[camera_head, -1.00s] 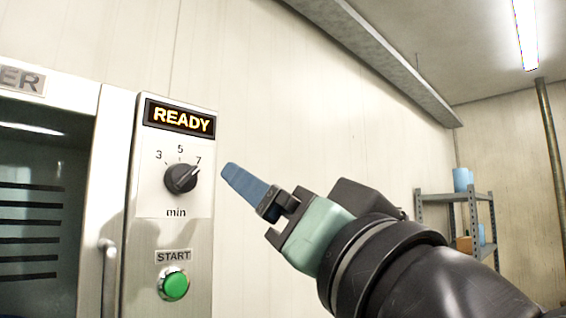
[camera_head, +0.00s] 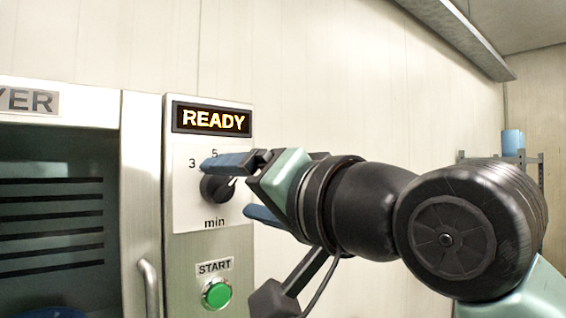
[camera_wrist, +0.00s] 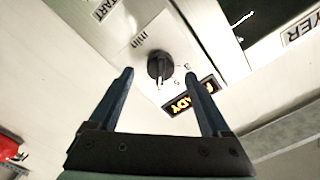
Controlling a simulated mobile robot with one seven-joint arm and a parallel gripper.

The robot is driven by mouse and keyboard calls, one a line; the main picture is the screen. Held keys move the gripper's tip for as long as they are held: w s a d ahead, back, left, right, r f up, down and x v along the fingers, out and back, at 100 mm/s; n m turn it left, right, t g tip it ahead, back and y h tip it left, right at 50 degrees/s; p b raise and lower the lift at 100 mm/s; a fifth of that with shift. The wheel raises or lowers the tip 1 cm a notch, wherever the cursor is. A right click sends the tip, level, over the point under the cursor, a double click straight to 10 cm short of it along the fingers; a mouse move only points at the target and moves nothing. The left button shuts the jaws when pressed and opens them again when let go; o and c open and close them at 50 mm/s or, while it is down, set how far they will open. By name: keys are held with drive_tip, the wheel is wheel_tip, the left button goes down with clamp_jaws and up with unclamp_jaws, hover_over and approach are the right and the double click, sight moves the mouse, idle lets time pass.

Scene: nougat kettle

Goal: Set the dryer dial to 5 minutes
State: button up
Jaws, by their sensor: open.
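The black dryer dial (camera_head: 216,189) sits on the white scale plate of the control panel, under a lit READY display (camera_head: 211,119). In the wrist view the dial (camera_wrist: 160,66) shows between the fingertips, with its pointer turned away from the 3 and 5, toward where the 7 was seen earlier. My gripper (camera_head: 228,187) is open in front of the panel, one blue finger above the dial and one below right. It also shows in the wrist view (camera_wrist: 159,76). The upper finger hides the 7 and part of the 5 in the head view. Contact with the dial cannot be told.
A green START button (camera_head: 216,293) is below the dial. The dryer's glass door with a vertical handle (camera_head: 149,288) is left of the panel. Bare wall lies to the right, with a shelf (camera_head: 540,170) far off. A red object (camera_wrist: 10,148) shows at the wrist view's edge.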

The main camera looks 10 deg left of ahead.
sight(226, 189)
drive_tip(key=shift+p+x, duration=0.6)
drive_tip(key=shift+x, duration=0.95)
clamp_jaws()
drive_tip(key=shift+n, duration=0.4)
drive_tip(key=n+b, duration=0.2)
drive_tip(key=shift+f+n, duration=0.1)
drive_tip(key=shift+n, duration=0.3)
drive_tip(key=n+b, duration=0.2)
drive_tip(key=n, duration=0.3)
